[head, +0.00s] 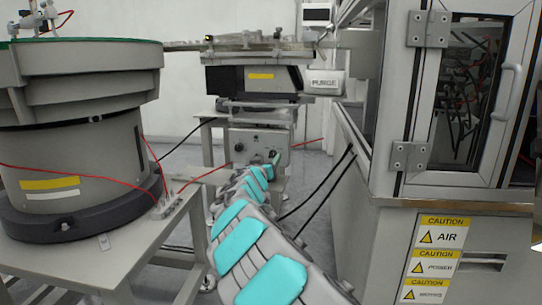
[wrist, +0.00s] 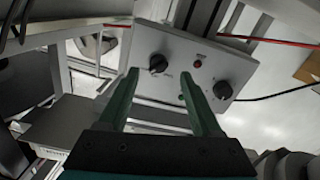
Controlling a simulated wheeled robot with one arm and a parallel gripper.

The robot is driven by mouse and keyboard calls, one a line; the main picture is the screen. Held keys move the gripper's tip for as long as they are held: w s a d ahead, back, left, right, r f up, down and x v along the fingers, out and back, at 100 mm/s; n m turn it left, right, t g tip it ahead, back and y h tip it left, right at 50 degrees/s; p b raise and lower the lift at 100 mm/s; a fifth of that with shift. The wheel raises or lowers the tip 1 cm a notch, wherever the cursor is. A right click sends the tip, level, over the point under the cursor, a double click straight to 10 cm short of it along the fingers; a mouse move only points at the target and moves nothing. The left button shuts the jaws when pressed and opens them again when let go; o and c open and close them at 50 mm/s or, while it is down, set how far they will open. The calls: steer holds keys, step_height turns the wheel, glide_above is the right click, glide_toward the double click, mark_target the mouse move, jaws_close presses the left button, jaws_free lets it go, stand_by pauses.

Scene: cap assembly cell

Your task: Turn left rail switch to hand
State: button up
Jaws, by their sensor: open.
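A grey control box (head: 258,145) stands under the rail unit in the head view. Its panel (wrist: 208,50) fills the upper middle of the wrist view, with two black rotary knobs and a small red button (wrist: 197,64) between them. One knob (wrist: 158,64) lies between and just beyond my green fingertips; the other knob (wrist: 222,90) is to the right, beyond the right finger. My gripper (wrist: 158,75) is open and empty. In the head view its green tip shows at the right part of the box (head: 276,157). The panel's lettering is too small to read.
A large round feeder bowl (head: 75,130) stands at the left. A cabinet with caution labels (head: 440,240) stands at the right. Red and black hoses (head: 315,190) run near the box. A grey platform (head: 255,75) sits above the box.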

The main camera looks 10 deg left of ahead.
mark_target(271, 155)
steer(key=shift+w+d+p, duration=0.15)
steer(key=shift+w, duration=0.65)
steer(key=shift+w+d+p, duration=0.1)
steer(key=shift+w+p, duration=0.05)
steer(key=shift+w, duration=0.6)
steer(key=shift+c, duration=0.2)
jaws_close()
